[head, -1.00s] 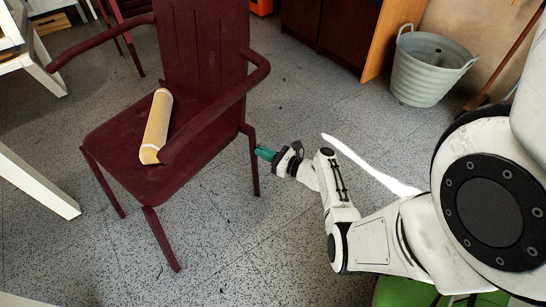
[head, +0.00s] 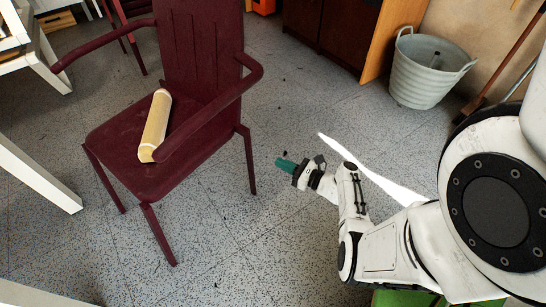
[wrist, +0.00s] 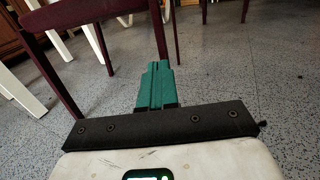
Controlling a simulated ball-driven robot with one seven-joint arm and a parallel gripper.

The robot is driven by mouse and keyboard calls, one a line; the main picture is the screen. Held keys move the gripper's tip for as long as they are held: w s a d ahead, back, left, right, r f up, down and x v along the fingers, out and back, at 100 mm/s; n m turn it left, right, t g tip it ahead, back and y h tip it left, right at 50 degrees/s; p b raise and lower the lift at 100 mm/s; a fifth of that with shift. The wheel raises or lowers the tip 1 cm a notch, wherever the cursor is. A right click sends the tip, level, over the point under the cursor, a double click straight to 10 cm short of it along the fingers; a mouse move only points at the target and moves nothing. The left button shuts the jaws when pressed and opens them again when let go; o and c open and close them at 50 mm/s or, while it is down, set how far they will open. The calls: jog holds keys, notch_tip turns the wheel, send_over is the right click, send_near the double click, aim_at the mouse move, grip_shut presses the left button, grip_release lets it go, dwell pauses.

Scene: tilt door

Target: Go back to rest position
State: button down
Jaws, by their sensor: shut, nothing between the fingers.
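My gripper (head: 284,164) is out over the floor in the head view, to the right of the maroon chair and apart from it. Its green fingers are together with nothing between them; they also show in the wrist view (wrist: 156,87). My white arm reaches in from the right side of the head view with its elbow bent.
A maroon armchair (head: 140,184) stands at the left with a pale yellow roll (head: 155,126) on its seat. A grey bucket (head: 425,72) stands at the back right beside a dark cabinet (head: 330,32). White furniture legs (head: 36,176) are at the far left. The speckled floor between is clear.

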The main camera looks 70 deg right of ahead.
jog(key=shift+s+a+p, duration=0.15)
jog(key=shift+s, duration=0.8)
jog(key=shift+s+a+p, duration=0.15)
jog(key=shift+s, duration=0.75)
jog(key=w+a+f+n+g+y, duration=0.1)
jog(key=a+f+n+g+y, duration=0.1)
jog(key=a+n+g+y, duration=0.45)
jog(key=w+a+f+n+g+y, duration=0.1)
jog(key=w+a+n+y, duration=0.15)
jog(key=a+n, duration=0.8)
jog(key=s+a+r+n+g+h, duration=0.1)
jog(key=s+a+r+n+g, duration=0.1)
jog(key=s+a+n+g, duration=0.3)
jog(key=s+a+r+n+g+h, duration=0.1)
jog(key=a+r+n+g, duration=0.2)
jog(key=n, duration=0.5)
notch_tip(320, 180, up, 40)
jog(key=s+a+n+g+h+p, duration=0.1)
jog(key=n+h+p, duration=0.3)
jog(key=p, duration=2.9)
jog(key=s+a+n, duration=0.1)
jog(key=n, duration=0.2)
jog(key=shift+s+a+r, duration=0.2)
jog(key=shift+s+a, duration=0.15)
jog(key=shift+s, duration=0.05)
